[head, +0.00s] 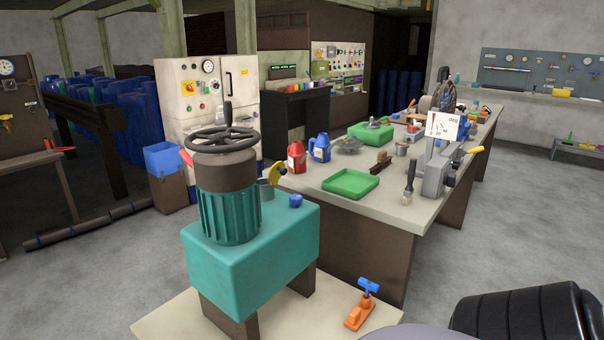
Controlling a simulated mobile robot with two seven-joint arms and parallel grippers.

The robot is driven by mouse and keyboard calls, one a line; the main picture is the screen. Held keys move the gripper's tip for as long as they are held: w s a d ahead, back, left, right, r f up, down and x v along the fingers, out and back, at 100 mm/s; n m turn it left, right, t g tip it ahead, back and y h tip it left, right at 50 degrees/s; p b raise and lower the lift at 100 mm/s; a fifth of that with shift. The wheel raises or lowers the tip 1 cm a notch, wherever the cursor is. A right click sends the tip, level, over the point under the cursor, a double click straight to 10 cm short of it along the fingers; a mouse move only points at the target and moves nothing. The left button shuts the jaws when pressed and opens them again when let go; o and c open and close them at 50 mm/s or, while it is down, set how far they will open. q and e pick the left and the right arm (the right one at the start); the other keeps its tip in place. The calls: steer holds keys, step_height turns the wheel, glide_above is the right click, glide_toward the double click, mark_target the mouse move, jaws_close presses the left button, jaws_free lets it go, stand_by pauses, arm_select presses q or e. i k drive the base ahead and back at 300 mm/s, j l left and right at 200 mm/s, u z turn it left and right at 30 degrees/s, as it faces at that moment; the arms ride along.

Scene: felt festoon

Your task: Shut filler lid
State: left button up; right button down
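The yellow filler lid (277,172) stands tilted up beside the short grey filler neck (265,190), so the lid is open. The neck is on top of the teal machine housing (250,255), just right of the ribbed green motor-like body (230,213). Part of the neck is hidden behind that body. A small blue cap or knob (296,201) sits on the housing to the right of the neck. Neither of my grippers shows in the head view.
A black handwheel (222,141) tops the machine. An orange and blue tool (362,306) lies on the low platform (185,322). Behind is a long workbench (350,208) with a red jug (296,157), a blue jug (319,148) and a green tray (350,184). Floor is open at left.

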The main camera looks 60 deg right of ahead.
mark_target(277, 171)
steer(key=l, duration=0.7)
steer(key=k+l, duration=0.1)
steer(key=l, duration=0.6)
